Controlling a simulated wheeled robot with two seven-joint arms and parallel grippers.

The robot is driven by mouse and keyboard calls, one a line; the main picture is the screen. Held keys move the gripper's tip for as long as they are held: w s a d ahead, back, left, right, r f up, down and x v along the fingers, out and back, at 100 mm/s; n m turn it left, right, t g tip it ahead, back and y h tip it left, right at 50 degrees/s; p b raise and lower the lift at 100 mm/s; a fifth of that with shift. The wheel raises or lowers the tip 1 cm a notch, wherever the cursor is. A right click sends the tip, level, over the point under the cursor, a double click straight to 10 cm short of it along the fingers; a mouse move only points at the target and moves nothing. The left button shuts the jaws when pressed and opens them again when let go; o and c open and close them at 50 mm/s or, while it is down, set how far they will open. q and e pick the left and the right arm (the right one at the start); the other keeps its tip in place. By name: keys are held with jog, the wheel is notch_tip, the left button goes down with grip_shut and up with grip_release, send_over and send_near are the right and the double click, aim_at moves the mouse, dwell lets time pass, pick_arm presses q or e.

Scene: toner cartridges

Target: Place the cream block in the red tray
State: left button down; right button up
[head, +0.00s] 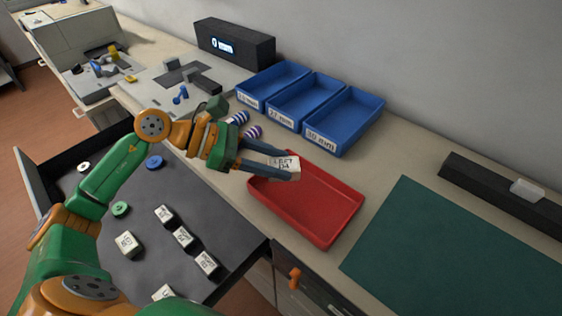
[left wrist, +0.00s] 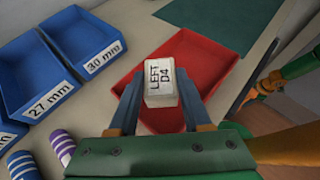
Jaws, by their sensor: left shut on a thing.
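The cream block (head: 284,167), marked "LEFT D4", is between the fingers of my left gripper (head: 272,163). It also shows in the left wrist view (left wrist: 160,84), held between the two blue-grey fingers (left wrist: 158,105). My left gripper is shut on it. The red tray (head: 335,233) lies on the bench. The block is over the tray's far left part in the head view, and the tray (left wrist: 214,62) shows behind it in the left wrist view. I cannot tell whether the block touches the tray floor. My right gripper is not in view.
Blue bins (head: 344,121) with mm labels stand behind the tray. A green mat (head: 455,250) lies to the right. An open drawer (head: 190,205) at the left holds several other cream blocks and round pieces.

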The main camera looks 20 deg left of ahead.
aim_at(279, 186)
pick_arm(q)
jog(key=f, duration=0.1)
jog(key=f+p, duration=0.1)
jog(key=f, duration=0.2)
jog(key=shift+w+d+p, duration=0.25)
jog(key=shift+w+p, duration=0.05)
jog(key=shift+f+b, duration=0.3)
jog(key=shift+b, duration=0.05)
jog(key=shift+c, duration=1.7)
grip_release()
jog(key=shift+r, duration=0.1)
jog(key=shift+a+r+p, duration=0.1)
jog(key=shift+r+p, duration=0.1)
jog(key=shift+p, duration=0.1)
jog(key=b+v, duration=0.4)
jog(key=v, duration=0.7)
jog(key=shift+s+a+f+b, duration=0.1)
jog(key=shift+a+f+b, duration=0.1)
jog(key=shift+b, duration=0.1)
jog(key=shift+s+a+r, duration=0.1)
jog(key=shift+a+r, duration=0.05)
jog(key=shift+r, duration=0.15)
